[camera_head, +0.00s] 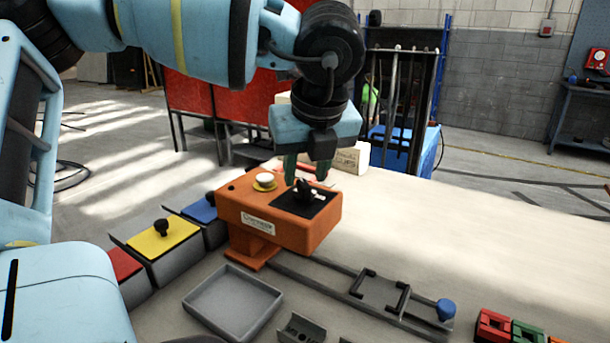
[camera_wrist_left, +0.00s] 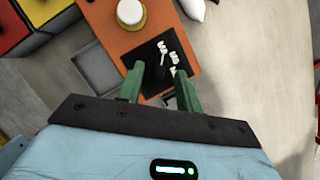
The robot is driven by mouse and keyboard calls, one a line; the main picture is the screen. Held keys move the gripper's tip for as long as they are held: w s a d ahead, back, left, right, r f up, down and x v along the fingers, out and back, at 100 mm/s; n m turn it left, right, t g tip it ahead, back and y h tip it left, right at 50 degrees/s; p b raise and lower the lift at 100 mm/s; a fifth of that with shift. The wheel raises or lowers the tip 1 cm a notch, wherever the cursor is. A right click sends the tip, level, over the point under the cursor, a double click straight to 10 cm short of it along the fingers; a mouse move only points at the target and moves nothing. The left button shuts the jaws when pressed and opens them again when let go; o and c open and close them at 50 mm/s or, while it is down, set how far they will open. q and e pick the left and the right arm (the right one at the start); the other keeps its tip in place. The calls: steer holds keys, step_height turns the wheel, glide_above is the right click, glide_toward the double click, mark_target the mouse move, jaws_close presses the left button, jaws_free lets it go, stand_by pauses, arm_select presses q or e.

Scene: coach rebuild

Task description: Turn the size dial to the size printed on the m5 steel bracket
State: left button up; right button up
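An orange box (camera_head: 262,222) stands on the table with a black panel (camera_head: 318,209) on top. A black size dial (camera_head: 304,188) sits on the panel; it also shows in the wrist view (camera_wrist_left: 157,72) beside white marks too small to read. My left gripper (camera_head: 306,176) points down at the dial. Its green fingers are apart (camera_wrist_left: 160,78), one on each side of the dial in the wrist view, with a gap visible; I cannot tell whether either touches. A grey metal bracket (camera_head: 302,329) lies at the front edge; no print on it is readable. My right gripper is not in view.
A white button on a yellow ring (camera_head: 264,181) is beside the panel. A grey tray (camera_head: 232,302) and a rail fixture with a blue knob (camera_head: 446,309) lie in front. Bins with yellow (camera_head: 163,238), blue and red lids stand left.

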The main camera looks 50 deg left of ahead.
arm_select(q)
steer(key=shift+x, duration=1.05)
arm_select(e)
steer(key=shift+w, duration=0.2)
arm_select(q)
steer(key=shift+c, duration=0.9)
jaws_close()
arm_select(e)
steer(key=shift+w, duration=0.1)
